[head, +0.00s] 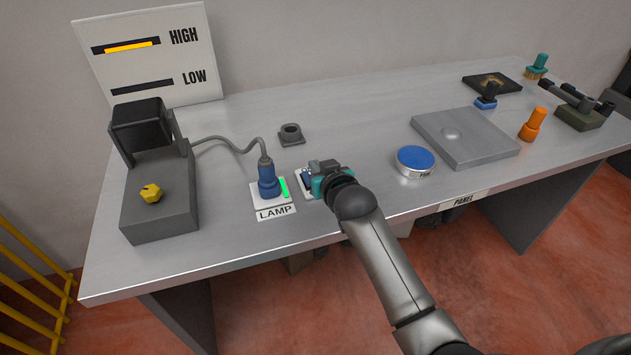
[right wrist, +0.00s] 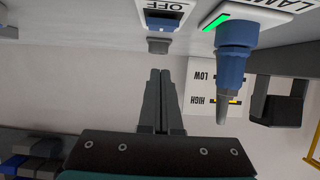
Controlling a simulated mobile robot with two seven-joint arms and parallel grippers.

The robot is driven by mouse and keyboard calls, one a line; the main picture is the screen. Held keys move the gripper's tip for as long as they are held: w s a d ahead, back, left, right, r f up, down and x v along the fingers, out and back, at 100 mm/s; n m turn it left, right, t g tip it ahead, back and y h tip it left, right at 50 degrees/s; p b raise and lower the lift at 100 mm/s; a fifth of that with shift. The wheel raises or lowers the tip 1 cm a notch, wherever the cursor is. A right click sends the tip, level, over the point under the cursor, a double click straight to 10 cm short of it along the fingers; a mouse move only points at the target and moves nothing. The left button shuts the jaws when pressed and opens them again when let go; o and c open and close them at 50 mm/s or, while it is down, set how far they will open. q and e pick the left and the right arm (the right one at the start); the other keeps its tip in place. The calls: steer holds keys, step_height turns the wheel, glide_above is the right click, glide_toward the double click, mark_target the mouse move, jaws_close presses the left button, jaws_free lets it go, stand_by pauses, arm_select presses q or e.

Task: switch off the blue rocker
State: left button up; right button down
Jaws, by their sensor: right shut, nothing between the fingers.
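The blue rocker (head: 306,177) sits on a small white plate near the table's front edge, mostly hidden by my right gripper in the head view. In the right wrist view, a white plate marked OFF (right wrist: 164,5) has a dark recess with a little blue in it, the rocker (right wrist: 163,16). My right gripper (head: 313,170) is over the plate. In the right wrist view its fingers (right wrist: 160,72) are together and empty, with tips short of the plate in the picture; I cannot tell whether they touch the rocker. My left gripper is not in view.
Left of the rocker, a blue plug (head: 268,180) stands at the LAMP plate, with a green light lit. A grey box (head: 158,200) is farther left. The board (head: 150,60) shows HIGH lit orange. A blue-topped disc (head: 416,160) stands to the right.

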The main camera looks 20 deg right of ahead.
steer(key=f, duration=0.1)
steer(key=w+f+b, duration=0.1)
steer(key=f, duration=0.1)
steer(key=shift+w+f, duration=0.1)
steer(key=shift+f, duration=0.75)
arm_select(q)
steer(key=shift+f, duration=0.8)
arm_select(e)
steer(key=shift+s, duration=0.2)
